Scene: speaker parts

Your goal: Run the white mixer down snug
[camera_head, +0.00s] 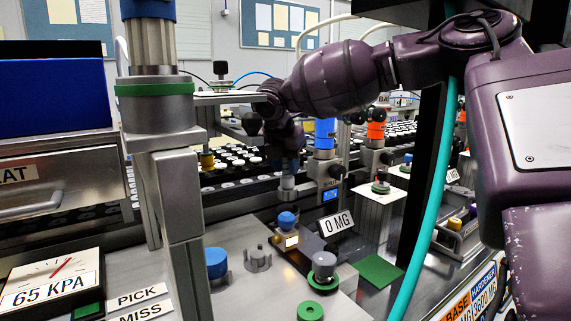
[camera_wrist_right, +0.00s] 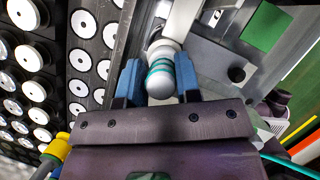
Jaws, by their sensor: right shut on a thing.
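The white mixer (camera_wrist_right: 160,78) is a pale cylinder with teal bands and a grey rounded end, seen between the blue fingers in the right wrist view. My right gripper (camera_wrist_right: 159,84) is shut on it. In the head view the right gripper (camera_head: 288,163) points down near the middle, with a pale cylindrical part (camera_head: 287,183) just below its fingers. The fingers and the distance hide how the mixer's lower end meets what lies under it. My left gripper is not in view.
A metal column with a green ring (camera_head: 155,90) stands at the left. A "0 MG" sign (camera_head: 336,222) and a blue-knobbed part (camera_head: 287,221) stand close below the gripper. Racks of black-and-white pieces (camera_head: 235,160) fill the back. A green pad (camera_head: 378,271) lies at front right.

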